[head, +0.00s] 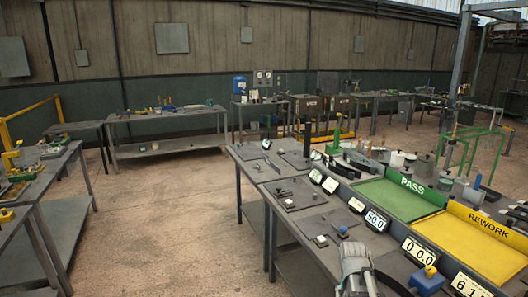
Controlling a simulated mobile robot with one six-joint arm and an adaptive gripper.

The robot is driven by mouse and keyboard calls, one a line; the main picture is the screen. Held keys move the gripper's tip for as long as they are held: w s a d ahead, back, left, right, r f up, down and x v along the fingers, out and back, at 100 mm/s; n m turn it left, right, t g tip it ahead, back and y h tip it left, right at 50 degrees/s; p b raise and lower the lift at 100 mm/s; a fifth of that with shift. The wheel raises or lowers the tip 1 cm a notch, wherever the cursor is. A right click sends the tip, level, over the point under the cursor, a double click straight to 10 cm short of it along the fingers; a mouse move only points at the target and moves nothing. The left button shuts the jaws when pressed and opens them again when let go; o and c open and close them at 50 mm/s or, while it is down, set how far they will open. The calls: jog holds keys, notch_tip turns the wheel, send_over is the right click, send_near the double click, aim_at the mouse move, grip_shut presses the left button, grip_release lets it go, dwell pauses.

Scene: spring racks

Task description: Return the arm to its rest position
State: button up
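A grey, metallic jointed part stands at the bottom edge of the head view, right of centre, in front of the near bench (312,222). It looks like part of my own arm, but I cannot be sure. It is cut off by the frame. No gripper fingers can be made out, so I cannot see whether my gripper is open or holds anything.
The near bench carries a green PASS tray (400,197), a yellow REWORK tray (480,245), several number displays (419,250) and small parts. A blue-topped object (428,280) sits near its front. Benches stand at left (60,187) and back (170,146). The floor between is clear.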

jog(key=s+a+n+y, duration=0.1)
jog(key=s+a+n, duration=0.4)
jog(key=a, duration=0.5)
jog(key=s, duration=0.2)
jog(key=shift+s, duration=0.3)
